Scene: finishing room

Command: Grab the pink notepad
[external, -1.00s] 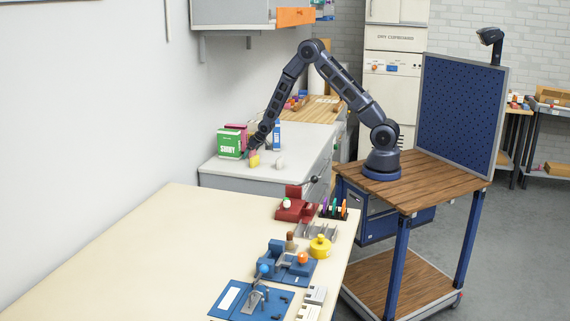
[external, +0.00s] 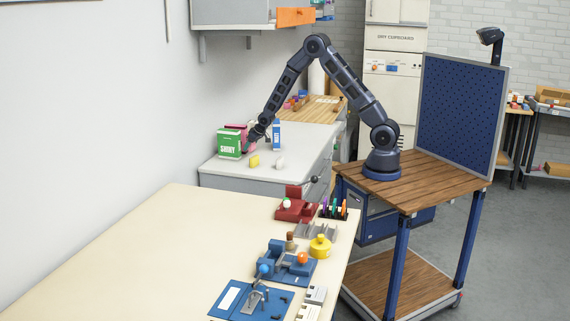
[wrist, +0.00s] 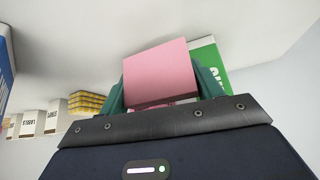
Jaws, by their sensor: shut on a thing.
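The pink notepad (wrist: 158,72) shows in the wrist view as a flat pink block between my gripper's two green fingers. My gripper (wrist: 162,88) is shut on it, with one finger on each side. In the external view my gripper (external: 249,145) is over the light grey counter, just right of a green box, and the notepad is small and largely hidden there. I cannot tell from the views whether the notepad is clear of the counter.
A blue-and-white carton (external: 276,135), a yellow item (external: 254,161) and a white item (external: 280,163) are on the counter (external: 235,172). The counter's front is mostly clear.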

